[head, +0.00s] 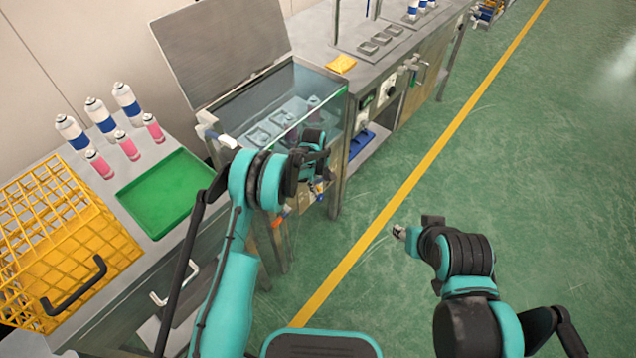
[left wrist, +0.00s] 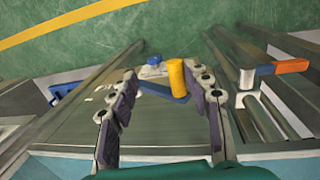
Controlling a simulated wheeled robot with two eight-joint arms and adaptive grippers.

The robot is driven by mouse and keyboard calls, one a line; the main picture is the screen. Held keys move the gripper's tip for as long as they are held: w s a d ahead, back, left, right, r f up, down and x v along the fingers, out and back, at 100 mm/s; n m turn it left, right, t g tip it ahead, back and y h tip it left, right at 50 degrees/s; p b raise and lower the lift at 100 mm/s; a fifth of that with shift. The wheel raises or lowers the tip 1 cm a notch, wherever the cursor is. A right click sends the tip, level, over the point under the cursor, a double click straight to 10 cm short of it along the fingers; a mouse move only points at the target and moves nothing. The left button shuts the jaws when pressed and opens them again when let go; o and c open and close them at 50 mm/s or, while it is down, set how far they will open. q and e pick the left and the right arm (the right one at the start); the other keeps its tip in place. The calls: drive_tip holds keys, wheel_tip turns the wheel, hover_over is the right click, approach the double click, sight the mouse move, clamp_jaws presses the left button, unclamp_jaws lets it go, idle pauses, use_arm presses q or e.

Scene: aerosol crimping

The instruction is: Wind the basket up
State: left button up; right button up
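The winding crank shows in the left wrist view, with a yellow grip (left wrist: 176,78) on a blue arm (left wrist: 160,91). My left gripper (left wrist: 160,72) is open, with the yellow grip between its fingers, close to the right-hand finger. I cannot tell whether they touch. In the head view my left gripper (head: 312,148) is at the front of the water tank (head: 338,98), and the crank is mostly hidden behind it. A basket-like holder (head: 268,130) with square slots shows inside the tank through the glass. My right gripper (head: 400,232) is over the floor, its opening unclear.
A lever with an orange handle (left wrist: 290,67) is right of the crank in the left wrist view. A yellow wire crate (head: 60,245), a green tray (head: 165,190) and several cans stand on the left bench. The green floor at the right is clear.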

use_arm(q)
drive_tip(key=shift+a+r, duration=0.1)
drive_tip(key=shift+r, duration=0.1)
drive_tip(key=shift+s+a, duration=0.1)
drive_tip(key=shift+a, duration=0.1)
idle(0.3)
wheel_tip(320, 180, up, 12)
drive_tip(key=s, duration=0.1)
drive_tip(key=shift+s+a, duration=0.2)
drive_tip(key=shift+a, duration=0.25)
drive_tip(key=shift+c, duration=0.3)
